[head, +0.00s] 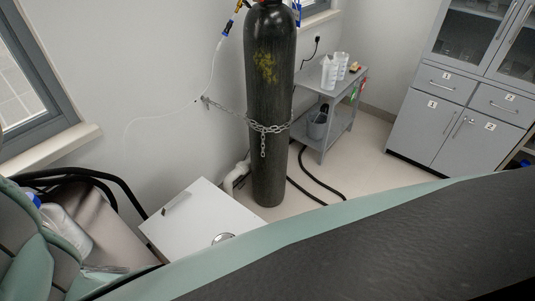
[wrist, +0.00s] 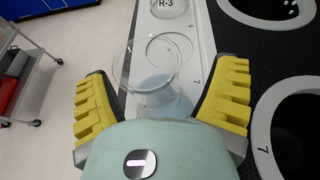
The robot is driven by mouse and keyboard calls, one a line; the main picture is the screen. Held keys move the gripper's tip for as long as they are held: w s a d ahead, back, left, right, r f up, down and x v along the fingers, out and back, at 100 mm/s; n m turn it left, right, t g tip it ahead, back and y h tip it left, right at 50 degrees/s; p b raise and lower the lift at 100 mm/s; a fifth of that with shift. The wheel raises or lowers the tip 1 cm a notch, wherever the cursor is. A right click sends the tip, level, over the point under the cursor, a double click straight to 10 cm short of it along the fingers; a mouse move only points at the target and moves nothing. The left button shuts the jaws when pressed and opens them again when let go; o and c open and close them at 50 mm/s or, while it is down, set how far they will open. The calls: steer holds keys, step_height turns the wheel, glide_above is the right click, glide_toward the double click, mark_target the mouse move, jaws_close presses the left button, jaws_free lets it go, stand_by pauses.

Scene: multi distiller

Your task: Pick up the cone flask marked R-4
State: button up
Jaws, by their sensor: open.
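In the wrist view, my gripper (wrist: 165,72) is open, with its yellow ridged fingers spread wide. A clear glass vessel (wrist: 158,88) with a round rim and pale bluish contents stands between and just beyond the fingers. No label shows on it, so I cannot tell if it is R-4. Its lower part is partly hidden by my gripper's body. Another clear vessel marked R-3 (wrist: 166,4) is at the top edge, farther away.
The vessels stand by a light strip (wrist: 203,50) marked 7, beside a black surface with large white rings (wrist: 262,130). A cart (wrist: 30,80) is at the left. The head view shows a chained gas cylinder (head: 268,110), a grey side table (head: 338,98) and cabinets (head: 440,125).

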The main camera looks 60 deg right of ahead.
jaws_close()
stand_by(0.6)
